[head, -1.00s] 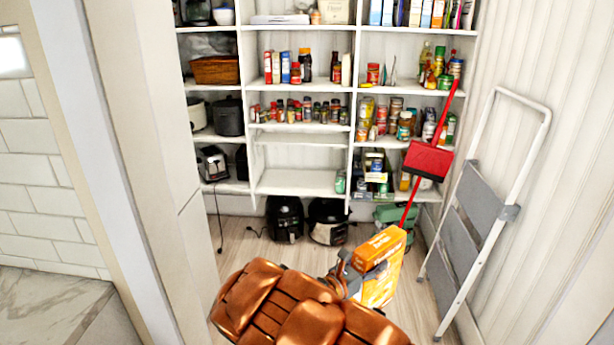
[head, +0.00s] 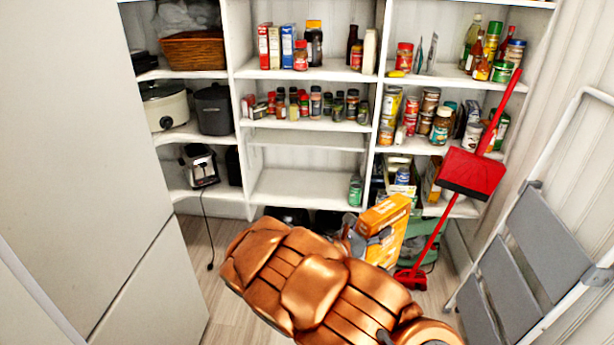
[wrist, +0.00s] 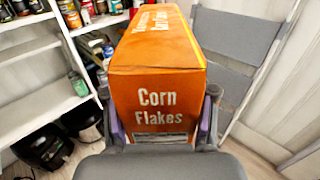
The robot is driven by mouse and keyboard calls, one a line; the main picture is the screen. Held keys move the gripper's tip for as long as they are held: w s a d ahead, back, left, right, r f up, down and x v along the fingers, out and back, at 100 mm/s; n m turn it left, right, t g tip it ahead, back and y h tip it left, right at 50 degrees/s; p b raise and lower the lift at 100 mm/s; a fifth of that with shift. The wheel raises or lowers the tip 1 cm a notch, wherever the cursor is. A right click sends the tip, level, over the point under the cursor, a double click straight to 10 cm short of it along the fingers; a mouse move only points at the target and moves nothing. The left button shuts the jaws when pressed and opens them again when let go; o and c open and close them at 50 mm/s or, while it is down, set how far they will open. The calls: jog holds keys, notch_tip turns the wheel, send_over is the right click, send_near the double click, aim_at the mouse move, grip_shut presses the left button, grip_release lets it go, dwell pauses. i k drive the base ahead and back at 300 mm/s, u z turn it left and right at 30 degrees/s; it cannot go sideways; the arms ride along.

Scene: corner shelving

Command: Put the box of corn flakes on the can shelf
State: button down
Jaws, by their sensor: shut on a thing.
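The orange box of corn flakes (head: 384,226) is in my gripper, in front of the lower shelves. In the wrist view the box (wrist: 157,95) has its "Corn Flakes" print facing the camera. My gripper (wrist: 160,133) is shut on it, with a finger on each side. In the head view my copper-coloured arm hides part of the gripper (head: 352,238). The can shelf (head: 427,148), in the right-hand column, holds several cans and jars. It is farther back and higher in the picture than the box.
A red dustpan (head: 472,172) on a long handle leans before the right column. A folded step ladder (head: 525,245) stands at the right wall. A tall white panel (head: 90,160) is close on the left. A low middle shelf (head: 300,187) is mostly bare.

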aim_at(297, 189)
jog(key=i, duration=1.7)
jog(key=u, duration=2.15)
